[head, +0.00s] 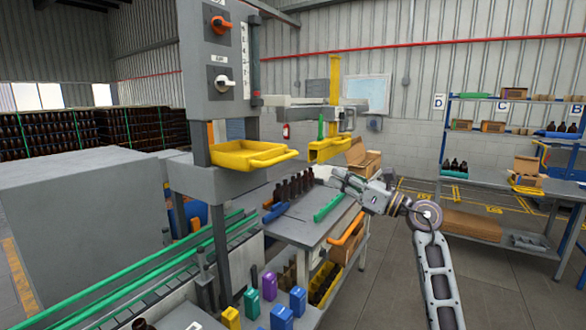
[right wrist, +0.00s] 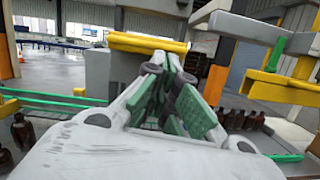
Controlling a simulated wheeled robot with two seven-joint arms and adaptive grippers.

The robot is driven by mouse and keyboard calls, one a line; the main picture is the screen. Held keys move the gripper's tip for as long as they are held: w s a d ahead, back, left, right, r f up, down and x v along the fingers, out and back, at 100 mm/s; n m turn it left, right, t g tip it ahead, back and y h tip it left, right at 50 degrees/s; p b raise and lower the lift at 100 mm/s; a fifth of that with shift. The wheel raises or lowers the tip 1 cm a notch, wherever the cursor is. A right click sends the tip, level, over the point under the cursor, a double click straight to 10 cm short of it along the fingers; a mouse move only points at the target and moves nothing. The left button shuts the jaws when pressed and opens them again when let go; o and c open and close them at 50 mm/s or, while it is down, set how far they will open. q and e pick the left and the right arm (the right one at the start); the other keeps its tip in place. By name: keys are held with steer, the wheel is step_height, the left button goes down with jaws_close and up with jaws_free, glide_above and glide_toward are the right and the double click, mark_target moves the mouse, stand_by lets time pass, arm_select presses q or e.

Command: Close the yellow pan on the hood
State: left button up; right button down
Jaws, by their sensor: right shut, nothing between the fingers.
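The yellow pan (head: 240,155) sticks out level from the lower part of the grey hood column (head: 222,62) in the head view, its handle bar at the front right. In the right wrist view, the pan (right wrist: 147,42) shows edge-on, beyond the fingertips. My right gripper (head: 342,178) is shut and empty, to the right of the pan and apart from it, above the grey worktable. Its closed fingers also show in the right wrist view (right wrist: 165,75), pointing toward the pan's side. My left gripper is not in view.
A yellow bracket (head: 327,150) hangs on an arm right of the pan. Dark bottles (head: 292,187) and a green bar (head: 330,207) are on the grey worktable (head: 298,230). Colored containers (head: 270,287) stand at the front. A shelf rack (head: 500,180) is at right.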

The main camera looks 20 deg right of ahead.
steer(key=shift+s+a+f+n+g, duration=0.15)
steer(key=shift+a+f+n+g, duration=0.35)
steer(key=shift+f+n, duration=0.35)
steer(key=shift+r, duration=0.15)
steer(key=p+x, duration=0.4)
steer(key=x, duration=1)
steer(key=shift+p, duration=0.3)
